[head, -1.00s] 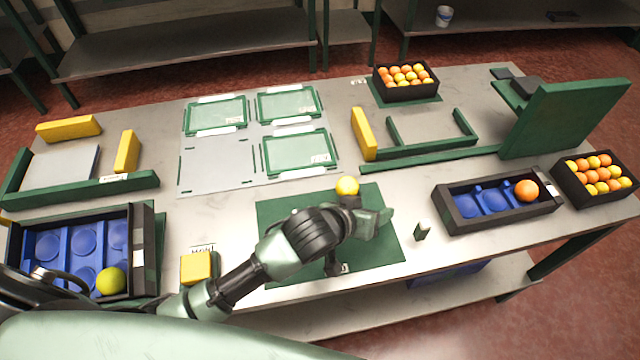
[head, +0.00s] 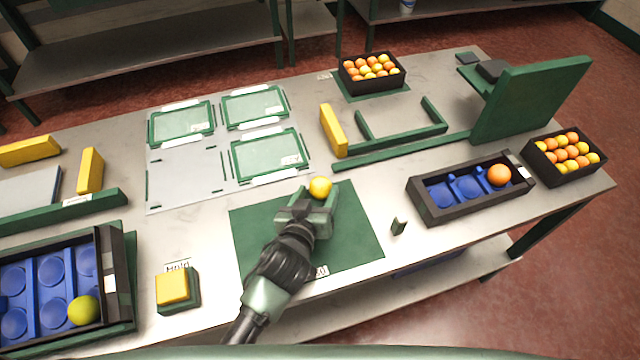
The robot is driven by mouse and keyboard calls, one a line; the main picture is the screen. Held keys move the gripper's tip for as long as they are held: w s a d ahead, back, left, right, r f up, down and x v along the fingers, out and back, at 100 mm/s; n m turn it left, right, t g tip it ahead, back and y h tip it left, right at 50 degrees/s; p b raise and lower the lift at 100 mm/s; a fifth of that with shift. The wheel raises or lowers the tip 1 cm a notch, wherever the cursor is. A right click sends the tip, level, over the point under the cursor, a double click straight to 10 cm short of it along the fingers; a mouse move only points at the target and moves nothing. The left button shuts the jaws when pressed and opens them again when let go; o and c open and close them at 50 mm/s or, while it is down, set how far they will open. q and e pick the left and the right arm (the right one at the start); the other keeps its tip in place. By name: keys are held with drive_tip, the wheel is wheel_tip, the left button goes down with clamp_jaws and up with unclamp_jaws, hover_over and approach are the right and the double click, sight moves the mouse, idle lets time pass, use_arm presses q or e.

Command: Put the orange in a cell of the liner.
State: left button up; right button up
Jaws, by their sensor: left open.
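A small yellow-orange orange (head: 320,187) sits at the far edge of the green mat (head: 355,235) in the middle of the table. My left gripper (head: 308,204) is open over the mat, with its fingers right at the orange's near side; I cannot tell whether they touch it. A black crate (head: 118,290) at the left holds a blue liner (head: 50,285) with round cells, one with a yellow-green fruit (head: 83,310). Another black crate (head: 470,208) at the right holds a blue liner (head: 440,195) with an orange fruit (head: 499,175) in its right end cell. My right gripper is not in view.
A yellow block (head: 172,287) on a green base stands between the left crate and the mat. A small dark upright piece (head: 398,226) stands right of the mat. Full fruit boxes stand at the back (head: 372,85) and far right (head: 590,172). A green panel (head: 530,98) rises at the right.

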use_arm(q)
drive_tip(key=shift+x, duration=0.9)
clamp_jaws()
drive_tip(key=shift+r, duration=0.15)
